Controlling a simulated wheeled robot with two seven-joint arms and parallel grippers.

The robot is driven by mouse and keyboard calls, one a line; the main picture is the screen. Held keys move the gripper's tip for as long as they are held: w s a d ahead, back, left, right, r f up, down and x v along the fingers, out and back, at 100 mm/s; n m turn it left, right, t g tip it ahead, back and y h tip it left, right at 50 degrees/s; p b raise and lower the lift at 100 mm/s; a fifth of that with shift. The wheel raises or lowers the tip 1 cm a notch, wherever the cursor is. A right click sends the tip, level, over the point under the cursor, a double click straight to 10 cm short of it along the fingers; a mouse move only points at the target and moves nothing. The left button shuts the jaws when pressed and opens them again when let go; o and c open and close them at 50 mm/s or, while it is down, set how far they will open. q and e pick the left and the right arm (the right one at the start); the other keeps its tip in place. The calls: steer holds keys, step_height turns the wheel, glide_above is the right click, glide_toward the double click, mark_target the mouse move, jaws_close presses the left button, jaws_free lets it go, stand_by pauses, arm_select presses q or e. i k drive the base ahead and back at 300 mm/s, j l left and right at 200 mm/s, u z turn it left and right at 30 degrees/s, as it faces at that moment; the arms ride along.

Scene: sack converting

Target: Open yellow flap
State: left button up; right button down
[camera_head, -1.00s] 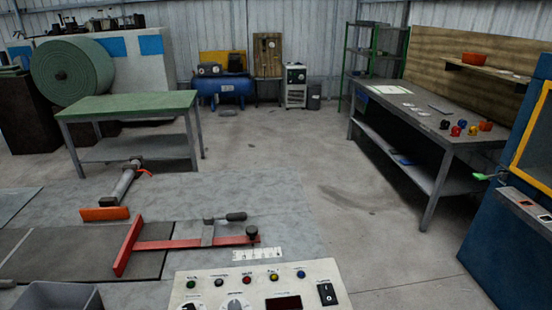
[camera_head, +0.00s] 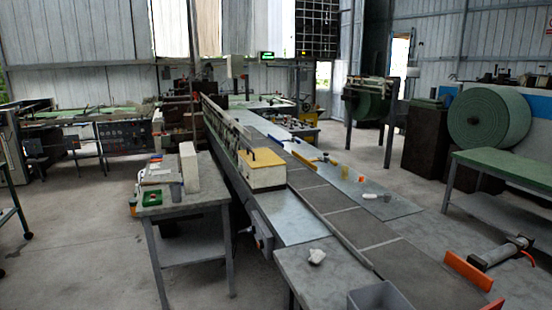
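A yellow flap (camera_head: 261,158) lies on top of a cream box-shaped housing (camera_head: 262,176) beside the long conveyor line, near the middle of the view. It has a small dark part on its left end. The flap looks flat and closed down on the housing, though it is small at this distance. Neither of my grippers is in view.
The conveyor (camera_head: 330,200) runs from the centre back to the lower right. A grey side table (camera_head: 190,203) with papers stands left of the housing. A grey bin (camera_head: 380,298) and an orange plate (camera_head: 468,270) are at the lower right. The floor at left is clear.

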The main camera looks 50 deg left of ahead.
mark_target(260, 153)
steer(key=u, duration=1.85)
steer(key=i+j+z, duration=0.3)
steer(key=i+j, duration=1.05)
steer(key=j, duration=0.15)
